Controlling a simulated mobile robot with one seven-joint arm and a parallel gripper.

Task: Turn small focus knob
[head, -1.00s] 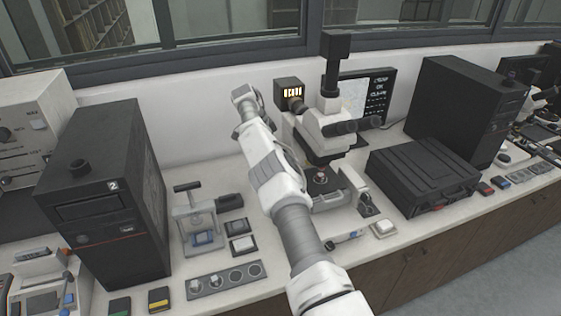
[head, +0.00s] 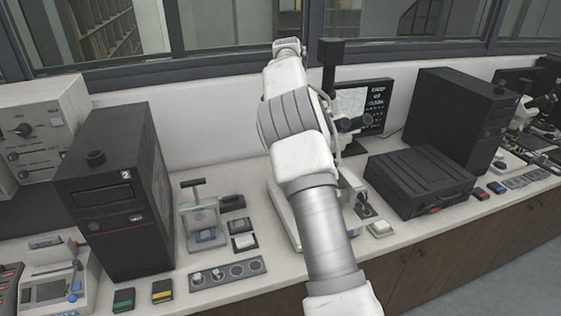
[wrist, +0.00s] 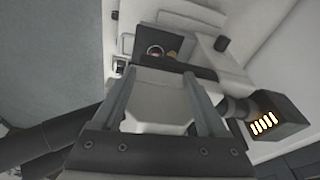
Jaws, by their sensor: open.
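The microscope stands mid-counter, mostly hidden behind my arm in the head view; its black top camera (head: 332,62) and eyepieces (head: 357,122) show. I cannot tell whether that part is the small focus knob. My gripper (wrist: 160,74) is open, its two grey fingers spread over the microscope body. I cannot tell whether they touch it. The fingers are hidden in the head view.
The lamp housing with glowing slots (wrist: 265,124) is close on the gripper's right in the wrist view. A black case (head: 420,180) lies right of the microscope. A small press (head: 200,215) and a black tower (head: 115,195) stand left. A window frame (head: 220,65) runs behind.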

